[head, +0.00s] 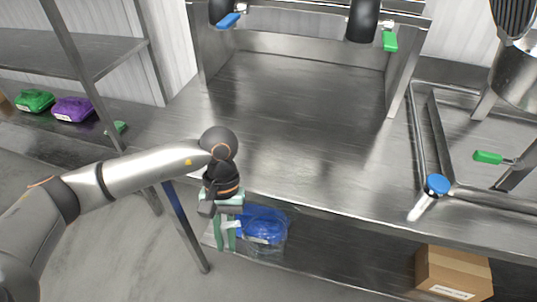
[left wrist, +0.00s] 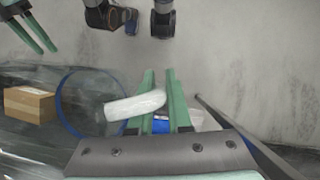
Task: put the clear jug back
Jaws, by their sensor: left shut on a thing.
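The clear jug (head: 282,237) is see-through, so its outline is faint in the head view, just right of my left gripper (head: 228,232). In the left wrist view the jug's blue rim and whitish handle (left wrist: 135,105) show. My left gripper (left wrist: 160,103) is shut on the handle, with the jug's body to the left of the fingers. The jug is in front of the table's front edge, and a blue package shows behind or through it. My right gripper (left wrist: 36,30) shows only in the left wrist view, its green fingers apart and nothing seen between them.
The steel table top (head: 300,110) has a wide clear middle. A blue-capped tool (head: 430,197) lies near its front right. A cardboard box (head: 453,273) is on the lower shelf (head: 345,268). Green (head: 35,101) and purple (head: 73,109) packages lie on the left rack.

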